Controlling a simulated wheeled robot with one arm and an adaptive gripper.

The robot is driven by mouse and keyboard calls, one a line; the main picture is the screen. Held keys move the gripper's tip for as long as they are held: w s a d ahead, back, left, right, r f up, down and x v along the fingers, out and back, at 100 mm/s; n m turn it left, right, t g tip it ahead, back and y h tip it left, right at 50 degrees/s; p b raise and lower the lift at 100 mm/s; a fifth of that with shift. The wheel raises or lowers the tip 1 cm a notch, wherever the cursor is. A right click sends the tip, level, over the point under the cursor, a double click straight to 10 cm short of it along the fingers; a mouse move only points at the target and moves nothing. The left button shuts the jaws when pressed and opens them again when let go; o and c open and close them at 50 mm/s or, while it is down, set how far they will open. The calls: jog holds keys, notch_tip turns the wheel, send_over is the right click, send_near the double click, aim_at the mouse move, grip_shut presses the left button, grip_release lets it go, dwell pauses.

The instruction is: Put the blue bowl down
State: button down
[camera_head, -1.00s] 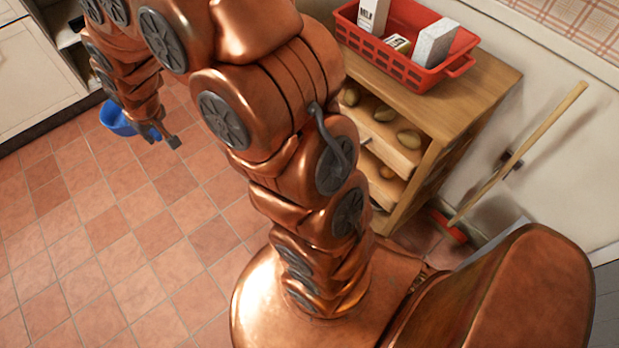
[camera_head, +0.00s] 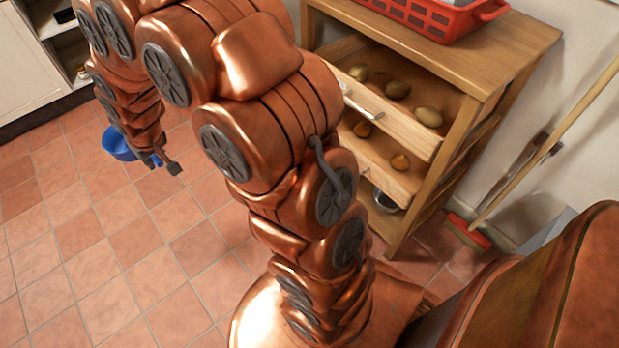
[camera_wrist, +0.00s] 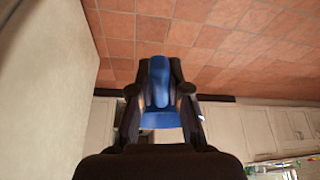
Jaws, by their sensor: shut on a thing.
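The blue bowl (camera_head: 117,145) is at the left in the head view, partly hidden behind my arm and gripper. My gripper (camera_head: 160,163) hangs beside it, over the tiled floor. In the wrist view the blue bowl (camera_wrist: 157,118) shows between the two dark fingers of my gripper (camera_wrist: 158,68), which are shut on it. Only part of the bowl is seen there. It appears held in the air above the floor.
A wooden cabinet (camera_head: 455,150) with pulled-out drawers of potatoes and onions stands right of my arm. A red basket (camera_head: 425,15) sits on top. A broom (camera_head: 545,145) leans at the right wall. Tiled floor (camera_head: 110,250) is clear at the lower left.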

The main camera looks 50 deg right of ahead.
notch_tip(320, 180, down, 9)
jog(key=b, duration=0.7)
jog(key=shift+s+d, duration=0.2)
jog(key=shift+s, duration=0.1)
